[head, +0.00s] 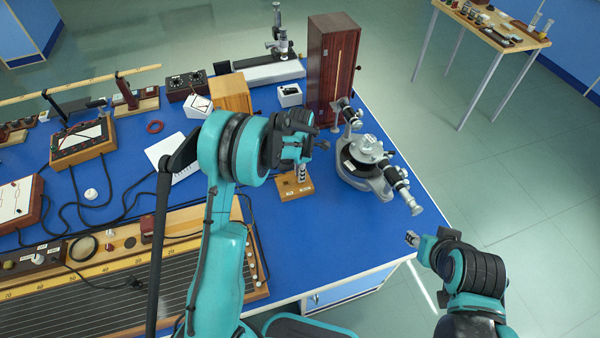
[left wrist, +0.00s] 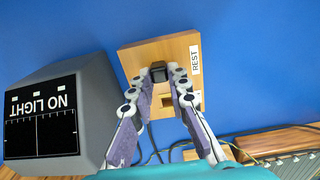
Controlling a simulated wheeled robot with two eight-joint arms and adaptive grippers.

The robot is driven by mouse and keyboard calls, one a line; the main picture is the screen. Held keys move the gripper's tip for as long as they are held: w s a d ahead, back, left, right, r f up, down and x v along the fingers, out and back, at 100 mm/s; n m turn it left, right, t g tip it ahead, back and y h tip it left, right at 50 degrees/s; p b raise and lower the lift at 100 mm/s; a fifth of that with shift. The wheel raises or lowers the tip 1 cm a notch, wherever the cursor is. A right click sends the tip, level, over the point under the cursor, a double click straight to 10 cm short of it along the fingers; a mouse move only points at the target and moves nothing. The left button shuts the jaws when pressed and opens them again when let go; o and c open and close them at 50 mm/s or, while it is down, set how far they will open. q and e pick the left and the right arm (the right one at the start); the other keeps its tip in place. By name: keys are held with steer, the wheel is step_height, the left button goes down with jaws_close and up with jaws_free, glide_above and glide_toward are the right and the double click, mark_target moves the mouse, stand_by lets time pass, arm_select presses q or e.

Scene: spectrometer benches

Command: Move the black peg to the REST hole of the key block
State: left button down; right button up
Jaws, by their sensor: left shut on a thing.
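The wooden key block (head: 287,190) lies on the blue bench top below my left gripper (head: 303,160). In the left wrist view, the block (left wrist: 140,62) carries a REST label (left wrist: 195,59) along its right edge, and a second small label shows lower down, partly covered by a finger. The black peg (left wrist: 158,73) is between the fingertips of my left gripper (left wrist: 160,80), over the block near the REST label. I cannot tell whether its lower end is in a hole.
A grey box (left wrist: 60,75) with a dark NO LIGHT display is close to the left fingers. A spectrometer (head: 370,165) stands right of the block, and a tall wooden cabinet (head: 332,65) behind. A slide-wire board (head: 110,275) lies front left.

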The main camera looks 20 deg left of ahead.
arm_select(q)
steer(key=c, duration=1.4)
jaws_free()
steer(key=shift+o, duration=0.2)
step_height(320, 180, up, 12)
